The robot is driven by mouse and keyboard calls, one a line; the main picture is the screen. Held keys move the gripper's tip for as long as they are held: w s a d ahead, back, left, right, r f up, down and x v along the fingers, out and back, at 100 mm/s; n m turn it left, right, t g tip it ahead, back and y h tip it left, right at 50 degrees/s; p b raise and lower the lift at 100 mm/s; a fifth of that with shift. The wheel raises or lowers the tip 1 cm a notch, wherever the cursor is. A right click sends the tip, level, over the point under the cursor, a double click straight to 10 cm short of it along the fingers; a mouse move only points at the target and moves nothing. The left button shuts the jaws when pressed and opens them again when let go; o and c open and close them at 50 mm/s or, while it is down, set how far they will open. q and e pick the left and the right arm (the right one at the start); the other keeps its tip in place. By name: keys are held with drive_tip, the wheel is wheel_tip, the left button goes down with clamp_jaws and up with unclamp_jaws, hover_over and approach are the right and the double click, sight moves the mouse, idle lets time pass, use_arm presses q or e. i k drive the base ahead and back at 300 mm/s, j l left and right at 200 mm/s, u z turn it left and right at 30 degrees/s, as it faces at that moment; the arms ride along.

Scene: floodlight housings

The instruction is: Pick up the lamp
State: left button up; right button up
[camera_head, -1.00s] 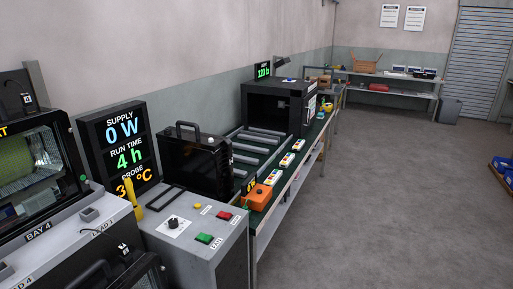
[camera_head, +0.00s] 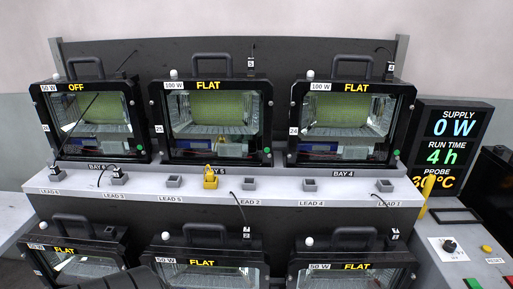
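Several black floodlight lamps with top handles stand in two rows on a rack. In the upper row, the left lamp (camera_head: 95,117) reads 50 W and OFF. The middle lamp (camera_head: 211,118) and the right lamp (camera_head: 350,120) read 100 W and FLAT. In the lower row, the left lamp (camera_head: 75,262), middle lamp (camera_head: 208,268) and right lamp (camera_head: 350,270) read FLAT and are cut off by the bottom edge. A dark ribbed shape partly covers the lower left lamp; I cannot tell what it is.
A grey ledge (camera_head: 275,197) with labelled lead sockets runs between the rows. A yellow plug (camera_head: 210,178) sits in one socket. A display (camera_head: 453,145) reads 0 W, 4 h and 30 °C. A control box (camera_head: 460,247) with a knob and buttons stands at right.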

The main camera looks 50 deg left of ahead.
sight(62, 253)
drive_tip(key=u, duration=3.05)
drive_tip(key=i+j, duration=0.2)
drive_tip(key=j, duration=0.15)
drive_tip(key=i+j+z, duration=0.15)
drive_tip(key=j, duration=0.25)
drive_tip(key=i, duration=0.05)
